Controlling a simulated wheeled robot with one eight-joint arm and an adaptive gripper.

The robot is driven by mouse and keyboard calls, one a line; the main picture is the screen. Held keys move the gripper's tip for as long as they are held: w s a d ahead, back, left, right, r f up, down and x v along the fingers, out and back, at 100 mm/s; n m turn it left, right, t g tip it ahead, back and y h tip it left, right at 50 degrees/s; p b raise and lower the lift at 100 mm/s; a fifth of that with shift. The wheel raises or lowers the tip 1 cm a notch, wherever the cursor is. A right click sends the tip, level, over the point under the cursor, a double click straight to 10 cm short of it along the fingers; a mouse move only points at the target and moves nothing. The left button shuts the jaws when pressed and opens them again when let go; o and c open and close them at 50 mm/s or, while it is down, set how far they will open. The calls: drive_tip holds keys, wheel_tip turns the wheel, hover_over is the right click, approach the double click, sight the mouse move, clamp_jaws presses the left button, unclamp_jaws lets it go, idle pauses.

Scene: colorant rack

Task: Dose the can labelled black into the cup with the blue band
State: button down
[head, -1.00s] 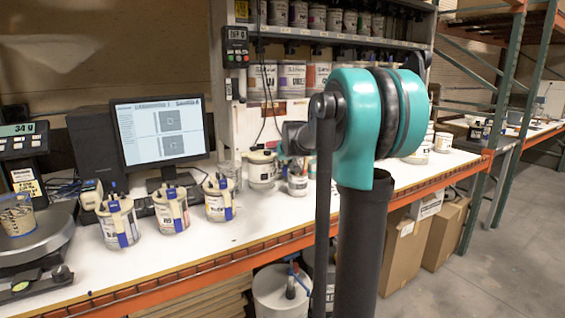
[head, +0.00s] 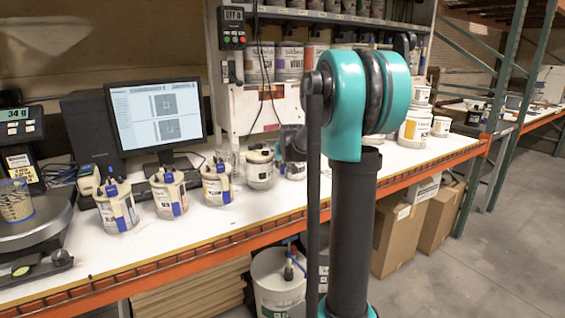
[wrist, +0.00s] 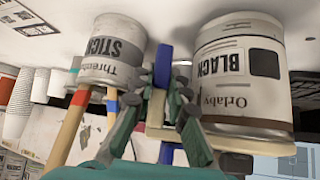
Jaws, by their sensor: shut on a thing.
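The can labelled black (wrist: 243,70) is on the right of the wrist view, upside down in that picture, with a pale collar near its rim. In the head view it appears to be the pale can (head: 259,172) at the right end of the can row. My gripper (wrist: 156,100) has its green fingers closed at the pale and blue handle part beside this can. In the head view my arm hides the fingers. The cup with the blue band (head: 16,203) stands on the scale at the far left. Whether the black can touches the bench cannot be told.
Several handled cans, including one at the left (head: 117,209), line the bench (head: 230,225) before the monitor (head: 156,117). The scale display (head: 15,113) reads 34 g. Shelves stand behind.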

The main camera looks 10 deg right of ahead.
drive_tip(key=shift+f, duration=0.6)
idle(0.6)
drive_tip(key=c, duration=1.4)
unclamp_jaws()
